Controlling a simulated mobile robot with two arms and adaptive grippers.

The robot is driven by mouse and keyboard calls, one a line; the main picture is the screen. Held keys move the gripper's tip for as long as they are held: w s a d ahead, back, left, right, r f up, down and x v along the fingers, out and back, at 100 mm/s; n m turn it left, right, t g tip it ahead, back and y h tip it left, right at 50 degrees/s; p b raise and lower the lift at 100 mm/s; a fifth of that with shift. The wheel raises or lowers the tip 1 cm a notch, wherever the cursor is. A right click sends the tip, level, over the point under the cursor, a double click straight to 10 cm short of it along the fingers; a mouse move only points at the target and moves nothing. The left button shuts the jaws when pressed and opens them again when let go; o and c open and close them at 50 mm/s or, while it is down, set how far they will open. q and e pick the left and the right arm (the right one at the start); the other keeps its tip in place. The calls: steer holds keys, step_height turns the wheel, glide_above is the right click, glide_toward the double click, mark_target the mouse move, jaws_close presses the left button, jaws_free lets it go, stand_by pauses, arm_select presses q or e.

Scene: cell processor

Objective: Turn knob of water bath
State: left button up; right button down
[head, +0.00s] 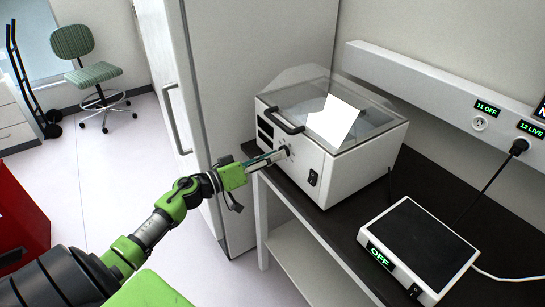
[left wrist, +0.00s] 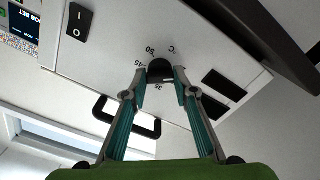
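The water bath (head: 345,180) is a white box with a clear lid, standing on the dark bench. Its black knob (left wrist: 160,70) sits on the front panel, with a printed temperature scale around it. My left gripper (head: 284,154) reaches the front panel at the knob. In the left wrist view its fingertips (left wrist: 160,78) lie on both sides of the knob and appear to press on it. In the head view the fingers mostly hide the knob. A black rocker switch (head: 313,178) is on the same panel. My right gripper is not in view.
The black lid handle (head: 283,120) is just above the knob. A tall white cabinet (head: 235,90) stands left of the bench. A scale-like device (head: 425,245) reading OFF sits on the bench at right. Wall sockets (head: 479,124) are behind. The floor at left is mostly clear.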

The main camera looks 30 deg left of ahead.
arm_select(q)
steer(key=shift+m, duration=0.4)
steer(key=shift+f+n+b, duration=0.1)
steer(key=shift+n+b, duration=6)
steer(key=shift+n, duration=10.4)
